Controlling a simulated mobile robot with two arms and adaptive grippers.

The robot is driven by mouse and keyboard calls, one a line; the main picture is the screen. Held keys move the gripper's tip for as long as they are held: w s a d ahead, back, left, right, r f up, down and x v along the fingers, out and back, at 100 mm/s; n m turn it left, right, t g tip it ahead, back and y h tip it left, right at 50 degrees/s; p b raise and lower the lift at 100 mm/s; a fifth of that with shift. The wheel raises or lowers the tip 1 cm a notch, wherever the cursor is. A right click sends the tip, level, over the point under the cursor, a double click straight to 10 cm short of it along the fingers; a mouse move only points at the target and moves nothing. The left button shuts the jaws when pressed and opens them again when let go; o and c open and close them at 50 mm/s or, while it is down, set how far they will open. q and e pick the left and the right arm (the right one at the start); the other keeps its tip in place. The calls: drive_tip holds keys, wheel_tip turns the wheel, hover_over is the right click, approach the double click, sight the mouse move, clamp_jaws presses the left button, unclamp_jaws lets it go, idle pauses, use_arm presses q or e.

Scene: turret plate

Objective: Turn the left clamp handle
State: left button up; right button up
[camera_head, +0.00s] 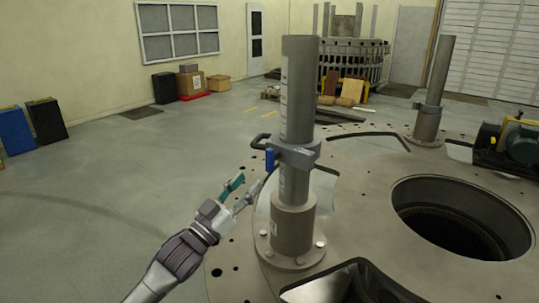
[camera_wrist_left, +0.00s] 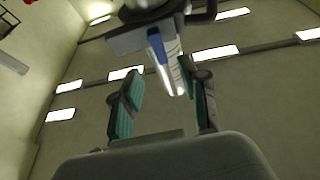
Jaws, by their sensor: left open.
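The left clamp (camera_head: 298,157) is a grey collar around the near upright post (camera_head: 298,95). A blue handle (camera_head: 270,160) hangs from the clamp's left side, near a dark loop (camera_head: 260,140). My left gripper (camera_head: 252,183) is open, just below and left of the blue handle. In the left wrist view the two teal-padded fingers (camera_wrist_left: 160,80) stand apart. The blue handle (camera_wrist_left: 158,46) shows between and beyond their tips, with the clamp's underside above it. I cannot tell whether a finger touches it. My right gripper is not in view.
The post stands on a bolted flange on a round grey plate (camera_head: 372,170). The plate has a large round hole (camera_head: 460,225) at the right. A second post with a clamp (camera_head: 428,108) stands farther back.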

sight(267, 161)
use_arm(q)
drive_tip(key=p+x, duration=0.2)
drive_tip(key=x, duration=0.7)
drive_tip(key=shift+w+d+p, duration=0.3)
drive_tip(key=shift+c, duration=0.4)
clamp_jaws()
